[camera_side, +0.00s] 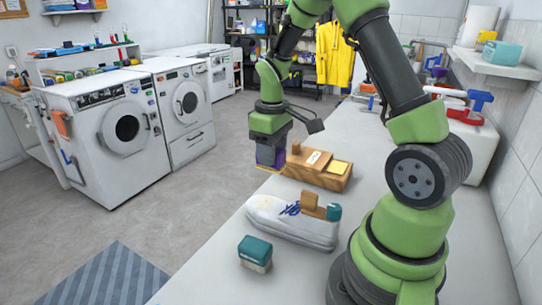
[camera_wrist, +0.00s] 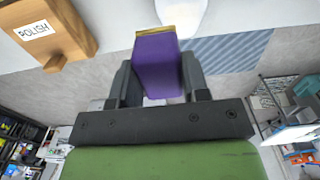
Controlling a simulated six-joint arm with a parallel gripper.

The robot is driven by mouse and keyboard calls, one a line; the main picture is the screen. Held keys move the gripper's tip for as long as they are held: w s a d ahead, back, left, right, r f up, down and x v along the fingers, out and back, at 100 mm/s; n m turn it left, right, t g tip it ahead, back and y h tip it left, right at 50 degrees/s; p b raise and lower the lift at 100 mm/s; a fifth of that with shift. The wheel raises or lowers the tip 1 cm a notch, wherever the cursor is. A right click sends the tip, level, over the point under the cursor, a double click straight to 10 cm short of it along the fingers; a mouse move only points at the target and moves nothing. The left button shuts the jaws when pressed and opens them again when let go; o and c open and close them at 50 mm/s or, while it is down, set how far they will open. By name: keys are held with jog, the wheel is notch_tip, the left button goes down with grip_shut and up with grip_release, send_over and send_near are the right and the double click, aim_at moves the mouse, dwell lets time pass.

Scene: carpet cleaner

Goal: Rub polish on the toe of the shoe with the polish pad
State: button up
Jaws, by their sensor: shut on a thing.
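My gripper (camera_side: 267,146) is shut on the purple polish pad (camera_wrist: 157,65), which has a thin yellow-tan face at its far end. In the side view the pad (camera_side: 269,157) hangs below the jaws, off the left edge of the counter beside the wooden polish box. The white shoe (camera_side: 285,226) with blue marks lies on the counter nearer the side camera, apart from the pad. In the wrist view a rounded white end, seemingly the shoe's toe (camera_wrist: 182,14), shows just beyond the pad.
The wooden box (camera_side: 316,171) labelled POLISH has a yellow patch on top and a knob; it also shows in the wrist view (camera_wrist: 50,32). A teal-and-white block (camera_side: 255,253) sits near the counter's front. Washing machines (camera_side: 118,130) stand at the left across open floor.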

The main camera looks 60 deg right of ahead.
jog(key=shift+f, duration=3.45)
jog(key=shift+a+f, duration=0.1)
jog(key=shift+f, duration=0.55)
jog(key=shift+a+r, duration=0.25)
jog(key=shift+a, duration=0.2)
jog(key=shift+c, duration=0.4)
jog(key=shift+a+f, duration=0.15)
jog(key=shift+a, duration=1)
jog(key=shift+w+a, duration=0.15)
jog(key=shift+a, duration=1.35)
jog(key=shift+d, duration=3.3)
jog(key=shift+a+r, duration=0.1)
jog(key=shift+r, duration=4)
